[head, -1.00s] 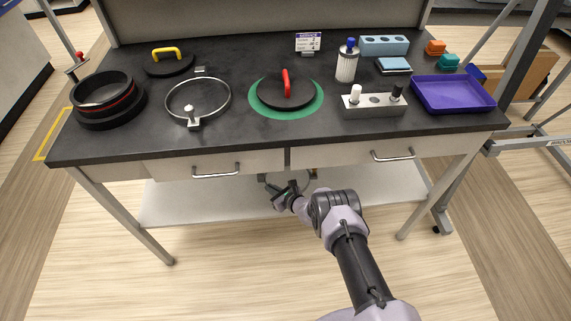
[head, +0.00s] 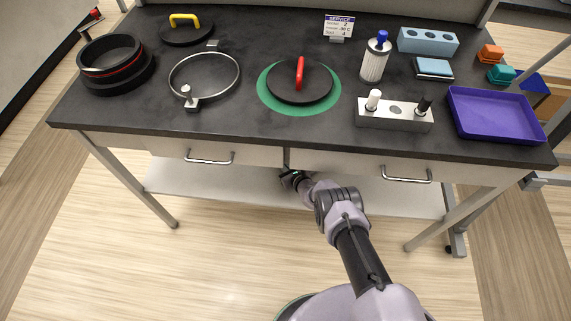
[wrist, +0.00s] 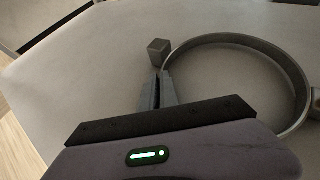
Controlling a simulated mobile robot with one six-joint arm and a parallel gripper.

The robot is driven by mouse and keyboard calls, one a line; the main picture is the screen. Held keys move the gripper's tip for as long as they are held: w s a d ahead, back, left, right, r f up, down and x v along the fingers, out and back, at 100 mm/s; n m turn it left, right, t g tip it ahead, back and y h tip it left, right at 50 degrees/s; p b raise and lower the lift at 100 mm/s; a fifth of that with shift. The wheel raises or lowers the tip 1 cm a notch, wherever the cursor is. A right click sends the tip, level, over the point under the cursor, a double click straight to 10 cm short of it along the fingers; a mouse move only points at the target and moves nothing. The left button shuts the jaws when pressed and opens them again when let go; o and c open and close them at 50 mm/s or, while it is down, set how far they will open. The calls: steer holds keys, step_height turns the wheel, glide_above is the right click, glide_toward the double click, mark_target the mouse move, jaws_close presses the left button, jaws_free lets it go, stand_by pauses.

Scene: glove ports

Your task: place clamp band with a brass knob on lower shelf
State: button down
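A grey metal clamp band (wrist: 292,75) shows in the wrist view over the pale lower shelf (wrist: 100,65), with a grey block (wrist: 158,48) on its left side and a tan knob (wrist: 316,100) cut off at the right edge. My gripper (wrist: 160,88) is closed on the band's left side, close to the block, with only a narrow gap between the fingers. Part of the band is hidden behind my gripper. In the head view my gripper (head: 290,178) is under the tabletop, over the lower shelf (head: 240,187); the band is hidden there. I cannot tell whether the band touches the shelf.
The bench top (head: 130,112) and drawers overhang the shelf. On top are another clamp band (head: 239,75) with a silvery knob, a black ring housing (head: 112,80), a red-handled lid (head: 305,92) on a green mat, and a purple tray (head: 480,133). The shelf looks clear to the left.

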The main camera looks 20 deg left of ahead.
steer(key=c, duration=1.6)
jaws_free()
steer(key=shift+r, duration=0.15)
steer(key=p+v, duration=0.8)
steer(key=v, duration=0.3)
steer(key=shift+r, duration=0.15)
steer(key=shift+s+d, duration=0.3)
steer(key=shift+s, duration=0.1)
